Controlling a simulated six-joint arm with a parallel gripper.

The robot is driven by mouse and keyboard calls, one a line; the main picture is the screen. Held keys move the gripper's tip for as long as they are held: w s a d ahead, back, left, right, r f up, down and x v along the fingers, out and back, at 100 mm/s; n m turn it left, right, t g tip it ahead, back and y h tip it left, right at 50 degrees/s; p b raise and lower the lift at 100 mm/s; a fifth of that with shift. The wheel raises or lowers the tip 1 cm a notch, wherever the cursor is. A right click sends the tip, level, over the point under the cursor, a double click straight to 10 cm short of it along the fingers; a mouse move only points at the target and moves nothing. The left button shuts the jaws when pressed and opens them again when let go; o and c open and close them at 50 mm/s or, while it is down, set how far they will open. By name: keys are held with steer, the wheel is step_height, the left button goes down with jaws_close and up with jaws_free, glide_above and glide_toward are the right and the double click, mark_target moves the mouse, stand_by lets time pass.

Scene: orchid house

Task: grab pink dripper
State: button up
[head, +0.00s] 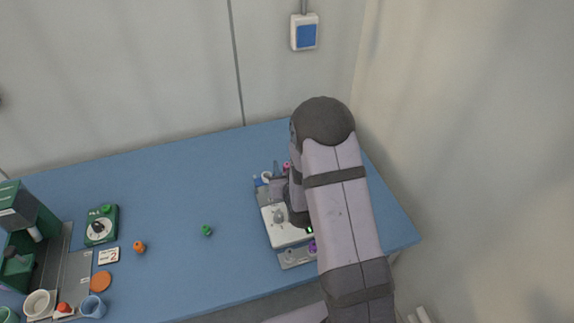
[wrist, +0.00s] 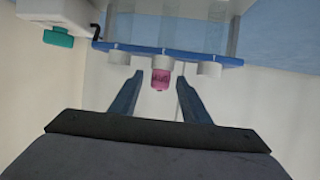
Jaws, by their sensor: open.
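In the head view a small pink spot (head: 286,165) shows beside my gripper, mostly hidden by my arm. My gripper (wrist: 159,86) is open, with one finger on each side of the pink dripper. The fingertips look level with it or just short of it. A gap shows on both sides, and I cannot tell whether either finger touches it.
A white device (head: 282,228) stands under my arm, with a purple piece (head: 312,247) near it. A green piece (head: 207,230) and an orange piece (head: 139,246) stand on the blue table (head: 165,185). Green equipment (head: 24,215) and cups are at far left. The back middle is clear.

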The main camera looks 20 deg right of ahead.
mark_target(287, 164)
steer(key=shift+w+f, duration=0.1)
steer(key=shift+w, duration=0.1)
steer(key=shift+c, duration=0.5)
jaws_close()
steer(key=shift+r+b, duration=0.95)
steer(key=shift+r, duration=4.1)
